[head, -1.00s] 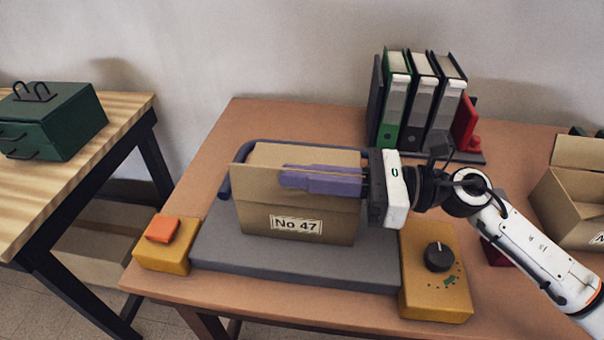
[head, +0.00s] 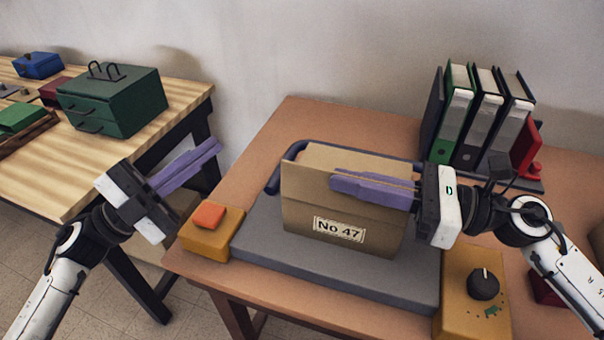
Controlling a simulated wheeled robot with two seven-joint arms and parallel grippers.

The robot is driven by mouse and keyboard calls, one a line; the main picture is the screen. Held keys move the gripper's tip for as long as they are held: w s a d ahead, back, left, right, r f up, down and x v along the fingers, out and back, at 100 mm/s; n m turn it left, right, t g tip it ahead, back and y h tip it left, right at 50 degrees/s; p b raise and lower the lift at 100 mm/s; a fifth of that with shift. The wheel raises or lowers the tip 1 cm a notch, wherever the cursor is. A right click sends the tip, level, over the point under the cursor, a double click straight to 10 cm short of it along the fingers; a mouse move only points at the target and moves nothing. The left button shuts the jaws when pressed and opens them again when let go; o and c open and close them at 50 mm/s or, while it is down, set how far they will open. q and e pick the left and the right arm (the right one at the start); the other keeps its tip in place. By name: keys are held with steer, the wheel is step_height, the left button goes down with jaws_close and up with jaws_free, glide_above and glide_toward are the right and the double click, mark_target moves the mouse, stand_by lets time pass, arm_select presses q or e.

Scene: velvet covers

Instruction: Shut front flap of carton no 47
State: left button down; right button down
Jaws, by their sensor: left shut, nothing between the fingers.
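The carton no 47 (head: 300,215) stands on a grey slab, its label facing me. Its front flap (head: 305,178) stands up from the front edge, and a tan top surface (head: 345,156) shows behind it. My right gripper (head: 345,186) reaches in from the right with purple fingers at the flap's upper edge. A thin tan line of flap runs between the fingers, one in front and one behind. My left gripper (head: 215,147) is shut and empty, in the air left of the carton, apart from it.
The grey slab (head: 270,255) has a dark blue rail (head: 272,180) behind, a yellow box with an orange button (head: 209,215) at left and a yellow dial box (head: 475,315) at right. Binders (head: 485,115) stand behind right. A green drawer box (head: 110,100) sits on the left table.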

arm_select(q)
steer(key=s+d+m+g+y, duration=0.2)
steer(key=s+d+m+g, duration=0.3)
steer(key=m+g, duration=0.65)
steer(key=w+d+f, duration=0.1)
steer(key=w+d, duration=0.1)
steer(key=d, duration=0.8)
steer(key=shift+f+g, duration=0.3)
steer(key=shift+g, duration=0.05)
steer(key=shift+d, duration=0.1)
